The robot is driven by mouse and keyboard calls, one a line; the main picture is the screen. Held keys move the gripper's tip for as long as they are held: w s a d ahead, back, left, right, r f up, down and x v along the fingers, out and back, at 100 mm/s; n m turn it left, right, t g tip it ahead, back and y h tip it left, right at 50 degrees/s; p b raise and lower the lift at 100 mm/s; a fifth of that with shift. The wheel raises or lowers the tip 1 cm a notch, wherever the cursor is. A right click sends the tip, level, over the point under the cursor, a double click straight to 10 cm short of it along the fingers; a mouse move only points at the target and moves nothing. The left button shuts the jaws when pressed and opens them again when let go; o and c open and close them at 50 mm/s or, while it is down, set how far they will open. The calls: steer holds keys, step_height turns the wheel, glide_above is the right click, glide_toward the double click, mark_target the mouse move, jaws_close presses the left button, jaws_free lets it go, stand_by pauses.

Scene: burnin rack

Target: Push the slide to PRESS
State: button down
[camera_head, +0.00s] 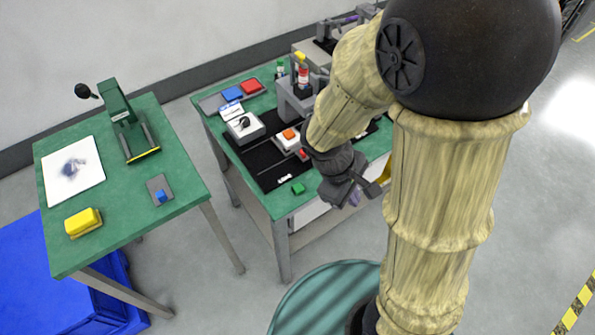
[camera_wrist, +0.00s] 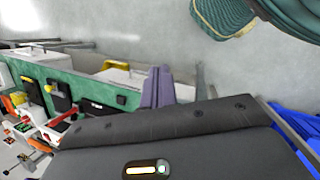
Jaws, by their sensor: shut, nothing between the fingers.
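A small white carriage with an orange block on top (camera_head: 288,136), which looks like the slide, sits on a black track plate (camera_head: 262,160) on the middle green table. A grey press-like fixture (camera_head: 292,103) stands behind it. No PRESS label is readable. My gripper (camera_head: 353,198) hangs by the table's front right edge, right of and apart from the carriage. Its purple fingers (camera_wrist: 158,88) are together and empty in the wrist view. My arm hides the right part of the track. An orange piece shows at the far left of the wrist view (camera_wrist: 17,98).
A white box with a black knob (camera_head: 243,125) stands left of the carriage. Blue and red bins (camera_head: 240,91) lie at the back left. A second green table (camera_head: 125,205) stands left, with floor between.

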mark_target(302, 154)
steer(key=w+a+f+n+t+h+b, duration=0.55)
steer(key=f+n+b, duration=0.35)
steer(key=n, duration=0.2)
steer(key=a+n+t+b, duration=0.2)
steer(key=a+n, duration=0.1)
steer(key=a, duration=0.1)
steer(key=w+a+f+n+t+y+b, duration=0.1)
steer(key=a+n+t+b, duration=0.1)
steer(key=a+t, duration=0.1)
steer(key=a+f+n+t+y+b, duration=0.1)
steer(key=a+n+t+b, duration=0.1)
steer(key=a, duration=0.4)
steer(key=shift+w+n+t, duration=0.4)
steer(key=shift+n+t, duration=0.35)
steer(key=shift+n, duration=0.05)
steer(key=shift+r, duration=0.15)
steer(key=shift+w, duration=0.1)
steer(key=b+x, duration=0.2)
steer(key=x, duration=1.1)
steer(key=shift+w+d, duration=0.1)
steer(key=shift+w, duration=0.15)
steer(key=shift+w+d, duration=0.1)
steer(key=shift+w, duration=0.1)
